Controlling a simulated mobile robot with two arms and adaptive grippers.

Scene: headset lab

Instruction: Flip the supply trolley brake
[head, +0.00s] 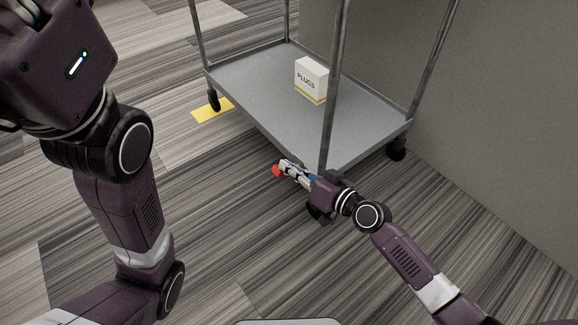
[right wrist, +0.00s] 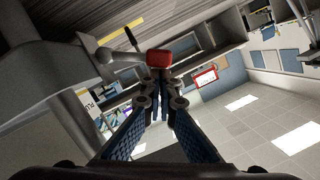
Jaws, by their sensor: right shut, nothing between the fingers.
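The supply trolley (head: 290,125) is a grey metal cart with thin upright posts. Its brake is a red pad (head: 277,170) low by the near corner in the head view. In the right wrist view the red pad (right wrist: 159,57) sits on a grey lever from the left, just beyond the fingertips. My right gripper (head: 285,168) is shut with nothing between its fingers, its tips close to the pad; I cannot tell whether they touch. My left gripper (head: 62,58) is large at the upper left, its fingers cut off by the frame edge.
A white box marked PLUGS (head: 311,80) stands on the trolley's lower shelf. A yellow floor marking (head: 212,111) lies by the left caster. A plain grey wall (head: 500,110) runs along the right. Striped carpet is open to the left of the trolley.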

